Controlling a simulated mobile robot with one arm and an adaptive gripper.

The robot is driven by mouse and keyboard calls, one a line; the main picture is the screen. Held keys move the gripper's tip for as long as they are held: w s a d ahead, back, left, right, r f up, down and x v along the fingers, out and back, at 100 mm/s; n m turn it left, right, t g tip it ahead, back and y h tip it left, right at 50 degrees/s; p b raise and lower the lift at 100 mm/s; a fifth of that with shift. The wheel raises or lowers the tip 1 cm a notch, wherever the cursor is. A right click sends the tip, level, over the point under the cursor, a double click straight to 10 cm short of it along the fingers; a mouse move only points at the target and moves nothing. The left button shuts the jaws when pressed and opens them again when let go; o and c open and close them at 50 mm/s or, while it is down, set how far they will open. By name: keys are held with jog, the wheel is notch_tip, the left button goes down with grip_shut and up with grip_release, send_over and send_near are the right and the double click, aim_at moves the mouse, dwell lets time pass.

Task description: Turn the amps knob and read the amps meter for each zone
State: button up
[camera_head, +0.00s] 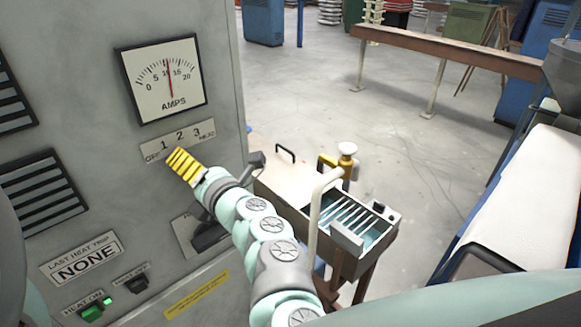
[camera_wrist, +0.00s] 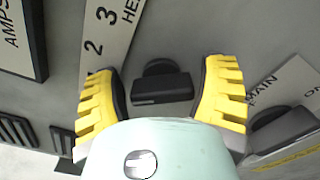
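The white AMPS meter (camera_head: 163,78) is at the upper left of the grey panel in the head view. Its scale runs 0 to 20 and its red needle points near 10. Below it is the label plate (camera_head: 178,141) reading 1, 2, 3 with words at both ends; it also shows in the wrist view (camera_wrist: 105,45). My gripper (camera_head: 182,160) is at the panel just under this plate. In the wrist view its yellow fingers (camera_wrist: 164,92) are spread, with the black knob (camera_wrist: 162,88) between them and a gap on both sides. In the head view the gripper hides the knob.
A dark MAIN switch (camera_head: 210,236) sits below my gripper; it also shows in the wrist view (camera_wrist: 283,133). Lower left are a NONE sign (camera_head: 82,257) and a lit green HEAT ON switch (camera_head: 93,312). A trough machine (camera_head: 345,230) stands right of the panel.

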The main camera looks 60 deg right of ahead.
jog(key=o, duration=0.3)
jog(key=v, duration=1.2)
jog(key=shift+f, duration=0.1)
dwell(0.5)
